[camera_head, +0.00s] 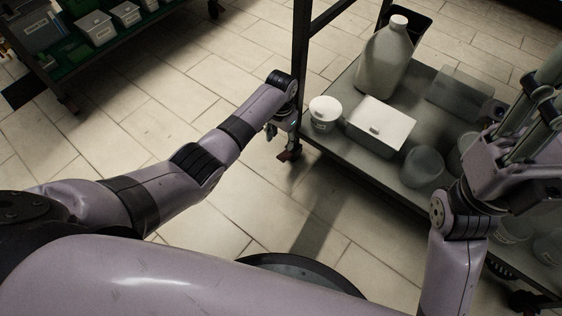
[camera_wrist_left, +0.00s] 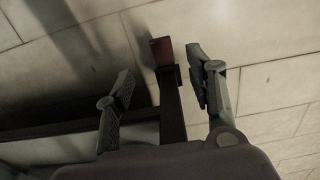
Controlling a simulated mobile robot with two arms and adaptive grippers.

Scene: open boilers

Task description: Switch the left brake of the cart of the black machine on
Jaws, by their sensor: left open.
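The cart's left brake is a small reddish-brown pedal (camera_head: 288,154) at the foot of the cart's near-left leg, low over the floor. In the left wrist view the red pedal (camera_wrist_left: 161,50) sits at the end of a dark bar, between the two fingers in the picture. My left gripper (camera_head: 284,136) is open and points down just above the pedal; contact cannot be made out. Its spread fingers (camera_wrist_left: 160,66) also show in the wrist view. The cart (camera_head: 335,147) has a dark frame and a grey lower shelf. The black machine itself cannot be made out.
The cart shelf holds a large jug (camera_head: 385,62), a white tub (camera_head: 323,114), a lidded white box (camera_head: 381,127) and a round container (camera_head: 422,167). My right gripper (camera_head: 535,105) is over the shelf's right side. A green shelf (camera_head: 75,55) stands upper left. Tiled floor between is clear.

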